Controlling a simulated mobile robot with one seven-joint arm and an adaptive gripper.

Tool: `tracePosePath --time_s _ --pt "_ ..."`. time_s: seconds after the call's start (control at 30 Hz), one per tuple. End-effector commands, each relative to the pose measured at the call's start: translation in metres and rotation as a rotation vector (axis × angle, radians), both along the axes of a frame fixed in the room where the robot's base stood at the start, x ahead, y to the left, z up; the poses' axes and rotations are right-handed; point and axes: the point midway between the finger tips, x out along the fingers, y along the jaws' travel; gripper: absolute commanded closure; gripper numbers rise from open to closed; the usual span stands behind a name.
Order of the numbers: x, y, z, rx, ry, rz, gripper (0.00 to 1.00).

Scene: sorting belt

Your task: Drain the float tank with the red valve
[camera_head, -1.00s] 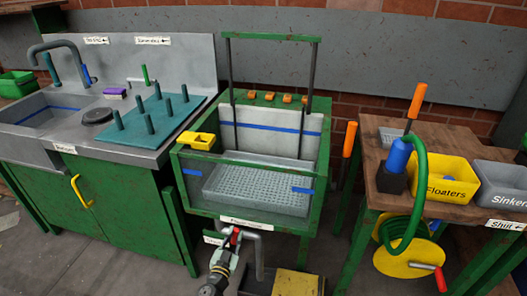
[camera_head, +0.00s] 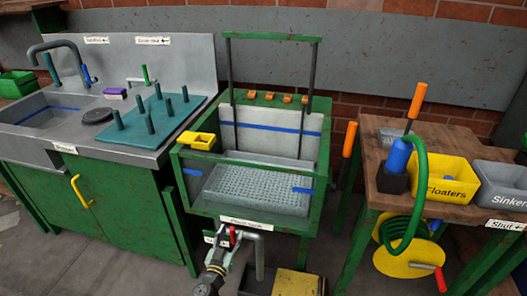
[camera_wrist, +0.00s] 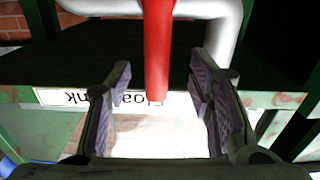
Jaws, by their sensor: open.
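The float tank (camera_head: 262,221) is a green-framed, clear-fronted tank in the middle of the head view, with a grey perforated tray inside. Its red valve handle (camera_head: 232,236) is below the front edge, beside a grey pipe (camera_head: 258,250). My gripper (camera_head: 228,243) is at the valve, partly covering it. In the wrist view the red handle (camera_wrist: 157,50) reaches down between the two spread fingers of my gripper (camera_wrist: 160,98). Gaps show on both sides of the handle. The tank's name label (camera_wrist: 75,97) appears upside down behind it.
A sink bench (camera_head: 120,205) with a teal peg board stands left. A wooden table (camera_head: 440,208) with a yellow Floaters bin (camera_head: 447,180) and grey Sinkers bin (camera_head: 505,185) stands right. A green hose hangs from it. A yellow-topped box (camera_head: 295,283) is on the floor below the tank.

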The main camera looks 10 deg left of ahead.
Motion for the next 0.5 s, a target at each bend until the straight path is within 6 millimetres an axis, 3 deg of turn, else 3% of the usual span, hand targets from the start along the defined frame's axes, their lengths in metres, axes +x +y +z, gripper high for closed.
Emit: tracePosePath --time_s 0.27,0.5 --pt "0.0 -0.001 0.0 0.001 0.0 -0.002 0.5" --pt "-0.02 0.0 -0.001 0.001 0.001 0.0 0.5"
